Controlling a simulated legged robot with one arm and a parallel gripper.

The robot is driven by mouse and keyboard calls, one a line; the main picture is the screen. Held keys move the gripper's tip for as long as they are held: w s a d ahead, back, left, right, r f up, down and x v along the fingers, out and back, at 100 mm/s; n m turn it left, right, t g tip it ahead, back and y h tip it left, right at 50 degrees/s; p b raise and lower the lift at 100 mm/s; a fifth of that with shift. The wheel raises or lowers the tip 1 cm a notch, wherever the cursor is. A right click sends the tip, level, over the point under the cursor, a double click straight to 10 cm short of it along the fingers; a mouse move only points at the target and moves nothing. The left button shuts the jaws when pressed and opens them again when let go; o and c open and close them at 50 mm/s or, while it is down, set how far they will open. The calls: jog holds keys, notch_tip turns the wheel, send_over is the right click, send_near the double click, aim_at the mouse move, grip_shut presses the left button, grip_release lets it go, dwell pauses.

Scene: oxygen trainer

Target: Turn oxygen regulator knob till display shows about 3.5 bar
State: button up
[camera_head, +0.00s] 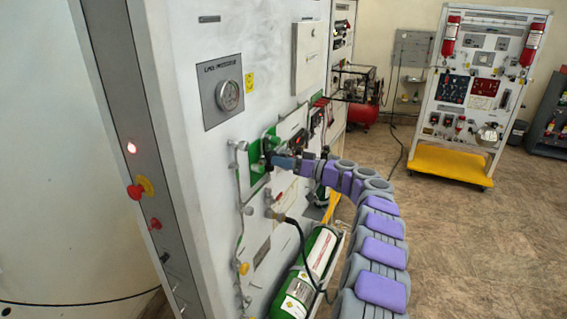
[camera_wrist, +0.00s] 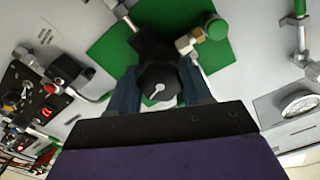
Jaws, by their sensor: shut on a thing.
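The oxygen regulator knob (camera_wrist: 160,86) is a black lobed knob in front of a green plate (camera_wrist: 112,48) in the wrist view. In the head view my gripper (camera_head: 284,162) reaches the green plate (camera_head: 260,158) on the panel, and the knob is mostly hidden there. A small red-lit display (camera_wrist: 46,113) sits at the left of the wrist view; its digits are too small to read.
Pipes and a yellow valve knob (camera_head: 243,268) run down the panel. The floor at right is open, before another trainer (camera_head: 480,90).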

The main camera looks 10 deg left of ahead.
jog(key=shift+f, duration=0.1)
jog(key=m, duration=0.6)
jog(key=shift+m, duration=0.3)
jog(key=m+p, duration=0.2)
jog(key=m, duration=0.1)
jog(key=shift+f+m+p, duration=0.1)
jog(key=shift+m+p, duration=0.7)
jog(key=shift+m, duration=0.9)
jog(key=shift+f, duration=0.1)
jog(key=o, duration=1)
jog(key=shift+w, duration=0.1)
jog(key=shift+r, duration=0.25)
jog(key=shift+d, duration=0.1)
